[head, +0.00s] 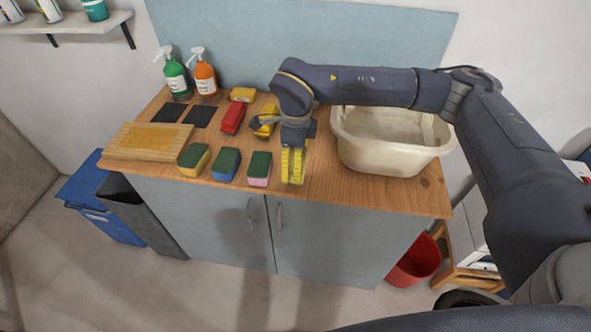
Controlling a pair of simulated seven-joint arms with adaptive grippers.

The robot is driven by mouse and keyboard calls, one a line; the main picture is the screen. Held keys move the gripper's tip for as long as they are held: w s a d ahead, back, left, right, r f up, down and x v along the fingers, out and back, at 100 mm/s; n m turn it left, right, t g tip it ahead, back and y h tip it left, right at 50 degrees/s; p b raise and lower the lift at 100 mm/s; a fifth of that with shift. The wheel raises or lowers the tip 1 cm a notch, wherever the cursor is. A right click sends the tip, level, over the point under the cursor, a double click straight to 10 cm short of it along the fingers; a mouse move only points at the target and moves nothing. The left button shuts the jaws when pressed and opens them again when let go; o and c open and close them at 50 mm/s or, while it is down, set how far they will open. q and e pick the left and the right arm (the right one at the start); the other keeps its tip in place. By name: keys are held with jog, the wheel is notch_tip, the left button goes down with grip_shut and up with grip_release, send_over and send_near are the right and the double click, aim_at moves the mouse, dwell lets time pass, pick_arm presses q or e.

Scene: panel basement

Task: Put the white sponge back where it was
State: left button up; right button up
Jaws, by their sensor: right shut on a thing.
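My right gripper (293,180) points down at the front of the wooden counter, right of the row of sponges. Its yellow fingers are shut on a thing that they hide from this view. No white sponge shows elsewhere, so I take the held thing to be the white sponge. I cannot tell whether it touches the counter. In the row stand a yellow sponge (188,168), a blue sponge (224,173) and a pink sponge (258,179), each with a dark green top. My left gripper is not in view.
A cream basin (400,160) stands to the right. Behind the row are a red item (233,118), a yellow item (243,94) and another yellow item (265,122) partly behind my arm. A wooden board (118,154), dark pads (168,112) and two pump bottles (204,77) are left.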

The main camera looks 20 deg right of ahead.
jog(key=shift+f, duration=1.85)
jog(key=shift+f, duration=0.1)
jog(key=o, duration=0.9)
notch_tip(320, 180, up, 12)
jog(key=shift+r, duration=0.15)
